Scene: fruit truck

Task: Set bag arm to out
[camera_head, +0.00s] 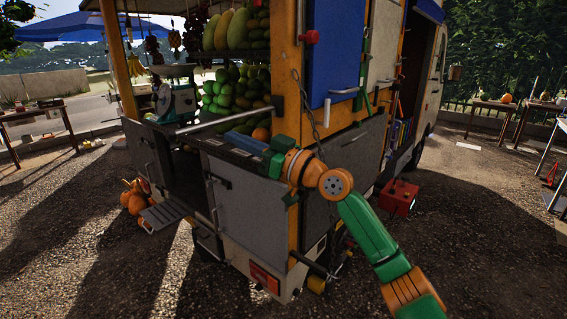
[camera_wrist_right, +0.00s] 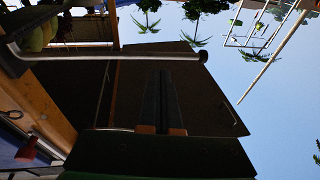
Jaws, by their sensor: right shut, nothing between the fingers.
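A long silver rod (camera_head: 225,119), which looks like the bag arm, runs along the open counter side of the fruit truck, near the orange corner post. In the right wrist view the rod (camera_wrist_right: 120,54) crosses the upper left and ends in a dark knob. My right gripper (camera_head: 238,142) is just below the rod in the head view, and appears apart from it. In the right wrist view the gripper (camera_wrist_right: 160,100) has its dark fingers together and empty, pointing toward the rod. My left gripper is not in view.
The orange corner post (camera_head: 294,190) stands close beside my right wrist. Grey panels (camera_head: 245,205) are below the gripper. A weighing scale (camera_head: 177,98) and stacked fruit (camera_head: 232,95) are behind the rod. A red box (camera_head: 399,197) sits on the gravel. Open gravel lies in front.

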